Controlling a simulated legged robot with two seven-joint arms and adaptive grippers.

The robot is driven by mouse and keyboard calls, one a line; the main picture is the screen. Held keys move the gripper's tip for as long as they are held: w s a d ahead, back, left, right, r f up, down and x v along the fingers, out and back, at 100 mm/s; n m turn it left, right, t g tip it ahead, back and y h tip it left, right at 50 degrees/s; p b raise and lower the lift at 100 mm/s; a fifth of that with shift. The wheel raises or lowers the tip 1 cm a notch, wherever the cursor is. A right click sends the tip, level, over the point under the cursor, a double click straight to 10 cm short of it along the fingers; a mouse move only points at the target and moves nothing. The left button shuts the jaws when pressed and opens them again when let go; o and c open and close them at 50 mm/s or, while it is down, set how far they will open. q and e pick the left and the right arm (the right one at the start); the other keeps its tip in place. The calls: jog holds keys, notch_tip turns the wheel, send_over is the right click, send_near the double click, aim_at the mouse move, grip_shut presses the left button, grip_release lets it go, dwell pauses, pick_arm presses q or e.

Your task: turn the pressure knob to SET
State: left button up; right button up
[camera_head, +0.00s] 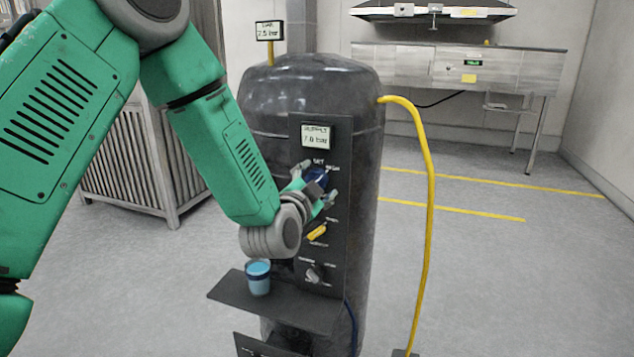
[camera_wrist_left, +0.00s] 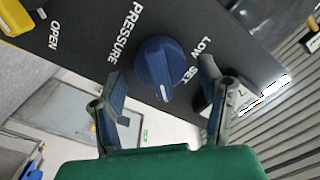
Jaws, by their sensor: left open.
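The blue pressure knob (camera_wrist_left: 160,65) is on the dark panel, with LOW and SET printed to its right and PRESSURE to its left in the wrist view. Its white pointer mark faces the bottom of that picture, not lined up with the SET label (camera_wrist_left: 190,74). My left gripper (camera_wrist_left: 163,72) is open, with one finger on each side of the knob; I cannot tell whether either touches it. In the head view the knob (camera_head: 315,178) is partly hidden by my left gripper (camera_head: 317,182). My right gripper is not in view.
A yellow handle (camera_head: 317,232) and a grey knob (camera_head: 314,273) sit lower on the panel (camera_head: 338,150). A panel display (camera_head: 317,136) appears to read 7.0 bar. A blue cup (camera_head: 258,279) stands on the shelf (camera_head: 300,313) below my wrist. A yellow hose (camera_head: 430,200) hangs right.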

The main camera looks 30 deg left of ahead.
pick_arm(q)
jog(key=c, duration=1.2)
jog(key=shift+o, duration=0.3)
jog(key=shift+a, duration=0.1)
jog(key=shift+s+f+n, duration=0.1)
jog(key=shift+n, duration=0.3)
jog(key=n+b, duration=0.1)
jog(key=n, duration=0.1)
jog(key=shift+n, duration=0.4)
jog(key=n, duration=0.1)
jog(key=n+b, duration=0.1)
jog(key=n, duration=0.3)
jog(key=shift+s+a, duration=0.1)
jog(key=shift+a, duration=0.15)
